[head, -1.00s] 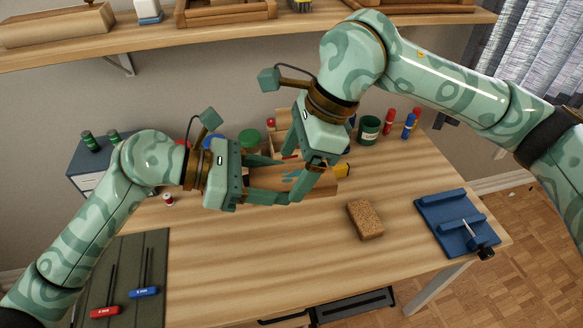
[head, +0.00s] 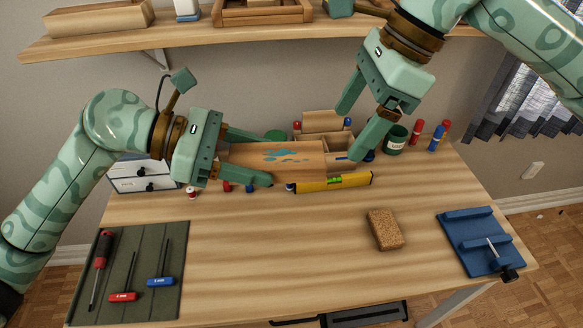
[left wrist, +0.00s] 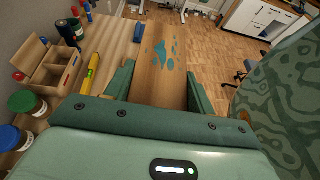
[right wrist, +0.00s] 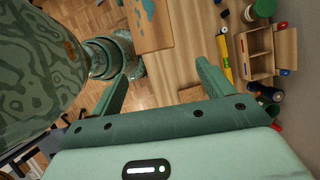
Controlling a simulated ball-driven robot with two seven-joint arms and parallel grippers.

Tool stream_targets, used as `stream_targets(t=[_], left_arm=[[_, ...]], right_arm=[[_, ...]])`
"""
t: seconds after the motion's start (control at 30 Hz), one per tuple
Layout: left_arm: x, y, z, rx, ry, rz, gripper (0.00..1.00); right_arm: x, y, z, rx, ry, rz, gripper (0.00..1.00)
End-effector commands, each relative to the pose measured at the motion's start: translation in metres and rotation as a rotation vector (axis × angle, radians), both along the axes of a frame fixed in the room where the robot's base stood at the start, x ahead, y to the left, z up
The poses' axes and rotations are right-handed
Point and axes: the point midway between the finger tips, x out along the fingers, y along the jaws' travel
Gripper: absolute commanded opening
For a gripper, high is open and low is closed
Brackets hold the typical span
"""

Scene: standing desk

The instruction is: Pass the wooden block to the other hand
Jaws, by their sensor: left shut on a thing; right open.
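The wooden block (head: 300,157), a tan piece with blue paint marks, is held level above the back of the desk. My left gripper (head: 266,160) is shut on its left part, one finger on each side. In the left wrist view the block (left wrist: 158,78) sticks out between the fingers. My right gripper (head: 354,128) is open and empty, to the right of and higher than the block, apart from it. In the right wrist view the block (right wrist: 150,22) lies beyond the open fingers.
A yellow level (head: 350,181) and a wooden organizer (head: 325,122) are at the back of the desk. A cork block (head: 384,230), a blue bench hook (head: 465,228) and a tool mat (head: 128,305) lie further forward. A shelf (head: 190,38) runs above. The desk's middle front is clear.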

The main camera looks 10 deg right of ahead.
Motion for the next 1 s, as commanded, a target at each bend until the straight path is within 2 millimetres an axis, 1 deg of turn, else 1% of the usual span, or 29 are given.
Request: stream_targets(t=[0.03, 0.1, 0.2, 0.3, 0.43, 0.47, 0.53, 0.57, 0.67, 0.7, 0.8, 0.9, 1.0], left_arm=[[0.001, 0.013, 0.013, 0.003, -0.006, 0.003, 0.28], [0.001, 0.029, 0.028, 0.003, -0.004, 0.003, 0.28], [0.000, 0.048, 0.048, 0.002, -0.003, 0.002, 0.28], [0.000, 0.063, 0.063, 0.001, -0.002, 0.001, 0.28], [0.000, 0.074, 0.073, 0.001, 0.001, -0.001, 0.28], [0.000, 0.075, 0.075, 0.001, 0.001, -0.001, 0.28], [0.000, 0.076, 0.077, 0.000, 0.001, -0.002, 0.28], [0.000, 0.077, 0.077, -0.001, 0.001, -0.002, 0.28], [0.000, 0.077, 0.078, -0.001, 0.001, -0.002, 0.28], [0.000, 0.077, 0.078, -0.001, 0.001, -0.002, 0.28], [0.000, 0.077, 0.078, -0.001, 0.001, -0.002, 0.28], [0.000, 0.077, 0.077, -0.001, 0.002, -0.001, 0.28], [0.000, 0.077, 0.077, -0.001, 0.002, -0.001, 0.28]], right_arm=[[0.000, 0.000, 0.000, 0.000, 0.000, 0.000, 0.80], [0.000, 0.000, 0.000, 0.000, 0.000, 0.000, 0.80], [0.000, 0.000, 0.000, 0.000, 0.000, 0.000, 0.80], [0.000, 0.000, 0.000, 0.000, 0.000, 0.000, 0.80], [0.000, 0.000, 0.001, 0.000, -0.003, 0.000, 0.80], [0.000, 0.000, 0.003, 0.000, -0.009, 0.001, 0.80], [0.000, 0.006, 0.014, 0.000, -0.039, 0.014, 0.80], [-0.001, 0.011, 0.020, -0.002, -0.057, 0.030, 0.80], [-0.001, 0.045, 0.050, -0.027, -0.127, 0.093, 0.80], [0.000, 0.062, 0.064, -0.050, -0.144, 0.111, 0.80], [0.001, 0.103, 0.094, -0.141, -0.158, 0.131, 0.80], [0.000, 0.135, 0.116, -0.254, -0.146, 0.111, 0.80], [-0.001, 0.155, 0.129, -0.343, -0.115, 0.065, 0.80]])
